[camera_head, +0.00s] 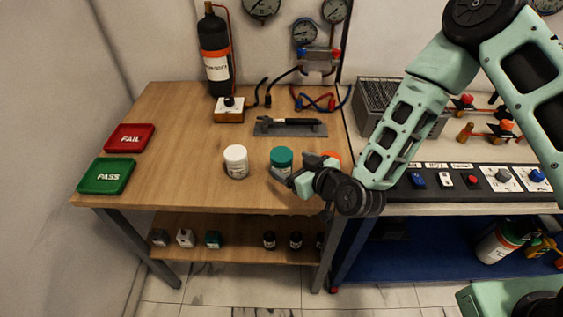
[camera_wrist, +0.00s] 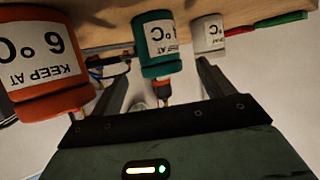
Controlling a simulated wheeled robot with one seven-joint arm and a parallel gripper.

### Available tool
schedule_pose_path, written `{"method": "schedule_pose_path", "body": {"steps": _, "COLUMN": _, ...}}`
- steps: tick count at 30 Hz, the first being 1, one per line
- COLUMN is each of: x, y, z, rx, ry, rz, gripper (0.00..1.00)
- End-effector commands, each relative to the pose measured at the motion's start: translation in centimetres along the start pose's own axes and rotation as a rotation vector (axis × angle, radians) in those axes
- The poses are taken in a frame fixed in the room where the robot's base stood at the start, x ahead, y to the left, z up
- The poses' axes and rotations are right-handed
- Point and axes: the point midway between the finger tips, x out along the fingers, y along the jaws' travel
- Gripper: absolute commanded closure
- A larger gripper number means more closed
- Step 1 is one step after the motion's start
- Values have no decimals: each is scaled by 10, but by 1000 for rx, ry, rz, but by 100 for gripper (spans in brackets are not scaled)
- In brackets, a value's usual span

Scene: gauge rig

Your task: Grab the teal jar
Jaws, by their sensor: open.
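The teal jar (camera_head: 281,158) stands upright on the wooden bench, between a white jar (camera_head: 236,161) on its left and an orange jar (camera_head: 331,158) on its right. My gripper (camera_head: 294,174) is open and close to the teal jar, on its near right side, covering part of it. In the wrist view, which is upside down, the teal jar (camera_wrist: 154,40) with its white label lines up with the gap between my fingers (camera_wrist: 163,72). I cannot tell whether the fingertips reach around it. The orange jar (camera_wrist: 45,65) is at left, the white jar (camera_wrist: 208,34) at right.
Red FAIL (camera_head: 130,138) and green PASS (camera_head: 106,176) trays lie at the bench's left. A grey plate with a tool (camera_head: 290,127) lies behind the jars. A black cylinder (camera_head: 215,55) stands at the back. The bench between trays and white jar is clear.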

Motion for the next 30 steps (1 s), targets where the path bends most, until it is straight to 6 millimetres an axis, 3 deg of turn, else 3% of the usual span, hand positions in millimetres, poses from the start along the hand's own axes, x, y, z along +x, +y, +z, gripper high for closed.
{"method": "schedule_pose_path", "body": {"steps": 12, "x": 51, "y": 0, "z": -1, "rx": 1, "ry": 1, "rz": 0, "gripper": 20}}
{"method": "schedule_pose_path", "body": {"steps": 22, "x": 59, "y": 0, "z": 0, "rx": 0, "ry": 0, "rz": -1, "gripper": 20}}
{"method": "schedule_pose_path", "body": {"steps": 23, "x": 59, "y": 0, "z": 0, "rx": 0, "ry": 0, "rz": -1, "gripper": 22}}
{"method": "schedule_pose_path", "body": {"steps": 28, "x": 59, "y": 0, "z": 0, "rx": 0, "ry": 0, "rz": -1, "gripper": 70}}
{"method": "schedule_pose_path", "body": {"steps": 30, "x": 59, "y": 0, "z": 0, "rx": 0, "ry": 2, "rz": -1, "gripper": 75}}
